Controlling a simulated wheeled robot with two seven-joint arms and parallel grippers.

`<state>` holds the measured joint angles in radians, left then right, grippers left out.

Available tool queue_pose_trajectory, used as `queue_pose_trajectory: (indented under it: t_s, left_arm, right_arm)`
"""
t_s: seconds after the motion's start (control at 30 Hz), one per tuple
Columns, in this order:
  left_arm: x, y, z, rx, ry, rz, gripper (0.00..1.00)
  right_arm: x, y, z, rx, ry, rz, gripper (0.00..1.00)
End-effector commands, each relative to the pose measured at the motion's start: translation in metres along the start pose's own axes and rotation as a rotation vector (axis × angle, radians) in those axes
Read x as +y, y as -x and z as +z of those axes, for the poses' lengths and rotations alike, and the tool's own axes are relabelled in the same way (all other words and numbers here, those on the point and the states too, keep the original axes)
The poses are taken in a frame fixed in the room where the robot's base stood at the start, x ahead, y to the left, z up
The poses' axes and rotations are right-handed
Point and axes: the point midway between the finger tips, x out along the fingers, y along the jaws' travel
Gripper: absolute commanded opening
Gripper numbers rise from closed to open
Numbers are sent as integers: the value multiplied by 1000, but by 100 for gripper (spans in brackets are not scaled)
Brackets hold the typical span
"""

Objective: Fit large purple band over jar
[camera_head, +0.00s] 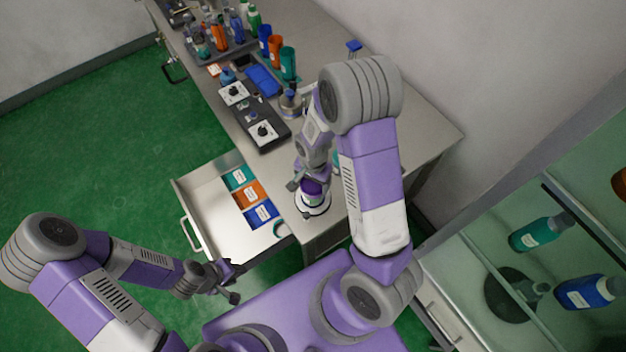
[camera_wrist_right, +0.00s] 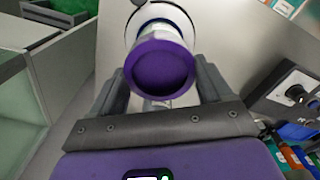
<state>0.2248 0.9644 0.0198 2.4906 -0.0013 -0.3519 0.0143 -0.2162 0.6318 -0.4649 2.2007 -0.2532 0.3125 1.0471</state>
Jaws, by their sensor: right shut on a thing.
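The purple band (camera_head: 311,187) is between the fingers of my right gripper (camera_head: 304,184), at the upper end of the white jar (camera_head: 314,200). In the right wrist view the band (camera_wrist_right: 160,70) is round with a darker purple middle. My right gripper (camera_wrist_right: 160,88) is shut on it, one finger on each side. The jar (camera_wrist_right: 160,14) shows partly behind the band, in line with it. I cannot tell how far the band is around the jar. My left gripper (camera_head: 234,281) is empty and looks open, low beside the drawer.
An open drawer (camera_head: 200,200) holds teal, orange and blue labelled packs (camera_head: 248,195). Several bottles and cups, a dark device with white panels (camera_head: 262,132) and a blue item (camera_head: 262,80) stand on the bench (camera_head: 425,125). A glass cabinet with bottles (camera_head: 540,232) is at right.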

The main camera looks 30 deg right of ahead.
Motion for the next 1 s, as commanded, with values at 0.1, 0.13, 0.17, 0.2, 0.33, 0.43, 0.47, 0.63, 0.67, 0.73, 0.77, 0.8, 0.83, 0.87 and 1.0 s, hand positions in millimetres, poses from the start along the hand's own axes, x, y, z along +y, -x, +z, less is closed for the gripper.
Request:
queue_pose_trajectory:
  t_s: [0.1,0.13,0.17,0.2,0.33,0.43,0.47,0.63,0.67,0.73,0.77,0.8,0.83,0.87,1.0]
  left_arm:
    - [-2,-5,0,0,0,0,37]
    - [-2,-6,0,0,0,0,37]
    - [-2,-6,0,0,0,0,37]
    - [-2,-6,0,0,0,0,37]
    - [-2,-6,0,0,0,0,37]
    - [-2,-6,0,0,0,0,37]
    - [-2,-6,0,0,0,0,37]
    - [-2,-6,0,0,0,0,37]
    - [-2,-6,0,0,0,0,37]
    - [-2,-6,0,0,0,0,37]
    - [-2,-6,0,0,0,0,37]
    - [-2,-6,0,0,0,0,37]
    - [-2,-6,0,0,0,0,37]
    - [-2,-6,0,0,0,0,37]
    - [-2,-6,0,0,0,0,37]
  right_arm:
    - [0,-6,0,0,0,0,51]
    - [0,-7,0,0,0,0,51]
    - [0,-8,0,0,0,0,51]
    - [0,-8,0,0,0,0,51]
    - [0,-8,0,0,0,0,51]
    - [0,-8,0,0,0,0,51]
    - [0,-8,0,0,0,0,82]
    - [0,-8,0,0,0,0,100]
    - [0,-8,0,0,0,0,100]
    - [0,-8,0,0,0,0,100]
    - [0,-8,0,0,0,0,100]
    - [0,-8,0,0,0,0,100]
    - [0,-8,0,0,0,0,100]
    - [0,-8,0,0,0,0,100]
    - [0,-8,0,0,0,0,100]
